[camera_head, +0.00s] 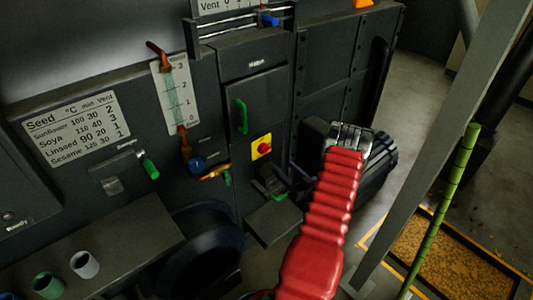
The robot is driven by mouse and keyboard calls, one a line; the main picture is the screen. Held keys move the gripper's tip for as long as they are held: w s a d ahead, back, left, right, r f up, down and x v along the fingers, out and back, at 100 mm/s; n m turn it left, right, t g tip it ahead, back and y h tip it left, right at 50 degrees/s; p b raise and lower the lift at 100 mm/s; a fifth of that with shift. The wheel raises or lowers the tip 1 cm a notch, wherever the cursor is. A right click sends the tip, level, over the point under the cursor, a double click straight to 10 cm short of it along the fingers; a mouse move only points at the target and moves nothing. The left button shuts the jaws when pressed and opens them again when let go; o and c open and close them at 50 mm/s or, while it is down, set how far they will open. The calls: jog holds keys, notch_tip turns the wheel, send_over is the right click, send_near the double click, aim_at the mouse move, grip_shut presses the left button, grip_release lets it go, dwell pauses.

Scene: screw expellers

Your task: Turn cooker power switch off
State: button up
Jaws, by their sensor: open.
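A red rotary switch (264,148) sits on a yellow square plate on the dark machine front, below a door with a green handle. Its label is too small to read, so I cannot confirm that it is the cooker power switch. My red ribbed arm rises from the bottom centre to a silver joint right of the switch. My gripper (286,184) seems to be the dark, partly hidden fingers below and slightly right of the switch. It is open and appears apart from the switch.
A green door handle (241,116) is above the switch. An orange valve (214,172) and a gauge (175,95) are left. A seed settings sign (75,128) and a green-handled lever (149,167) are farther left. A grey post (440,130) and green pole (440,215) stand right.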

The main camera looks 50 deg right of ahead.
aim_at(266, 152)
jog(key=x, duration=1.3)
jog(key=shift+w+d, duration=0.15)
jog(key=shift+w, duration=0.2)
jog(key=c, duration=0.9)
jog(key=shift+c, duration=0.4)
